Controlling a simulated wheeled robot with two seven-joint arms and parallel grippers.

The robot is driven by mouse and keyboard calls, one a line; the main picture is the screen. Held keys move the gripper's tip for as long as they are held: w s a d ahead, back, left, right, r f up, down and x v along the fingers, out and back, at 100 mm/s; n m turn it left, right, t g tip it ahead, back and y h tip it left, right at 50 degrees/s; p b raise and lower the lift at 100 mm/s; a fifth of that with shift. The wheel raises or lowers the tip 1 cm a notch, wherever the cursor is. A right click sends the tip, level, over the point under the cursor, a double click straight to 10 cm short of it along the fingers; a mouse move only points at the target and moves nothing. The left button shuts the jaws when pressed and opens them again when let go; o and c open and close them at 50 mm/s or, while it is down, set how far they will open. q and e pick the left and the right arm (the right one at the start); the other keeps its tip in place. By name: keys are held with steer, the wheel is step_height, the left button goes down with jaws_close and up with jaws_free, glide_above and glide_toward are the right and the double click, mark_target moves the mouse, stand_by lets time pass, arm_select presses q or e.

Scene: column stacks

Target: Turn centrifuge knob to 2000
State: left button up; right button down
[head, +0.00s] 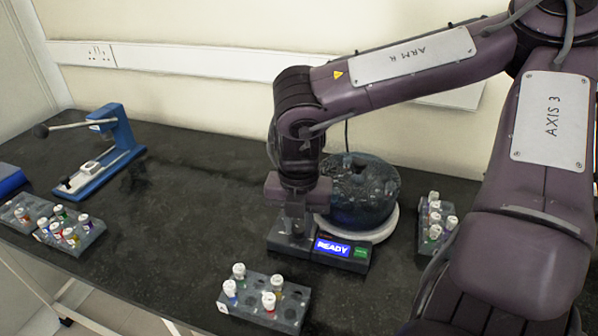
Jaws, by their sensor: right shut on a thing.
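The centrifuge (365,208) stands on the dark bench right of centre, with a dark translucent round bowl on a white base. Its front panel has a blue display (332,247) reading READY and a green button (360,252) at the right. My right gripper (291,232) points down onto the left part of this panel, shut on the centrifuge knob. The knob and its markings are hidden by the gripper, so its setting cannot be read. My left gripper is not in view.
A grey rack (290,310) with several capped vials stands in front of the centrifuge. Another rack (424,240) is close at its right. More vial racks (50,242) and a blue lever press (115,150) stand at left. The bench between is clear.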

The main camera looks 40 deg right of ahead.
steer(key=n, duration=0.3)
steer(key=shift+n, duration=0.3)
steer(key=n, duration=0.3)
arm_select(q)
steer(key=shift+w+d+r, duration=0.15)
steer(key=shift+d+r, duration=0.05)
arm_select(e)
steer(key=shift+n, duration=0.4)
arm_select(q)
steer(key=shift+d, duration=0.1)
arm_select(e)
steer(key=shift+w, duration=0.1)
steer(key=c, duration=1.2)
jaws_free()
steer(key=shift+c, duration=0.2)
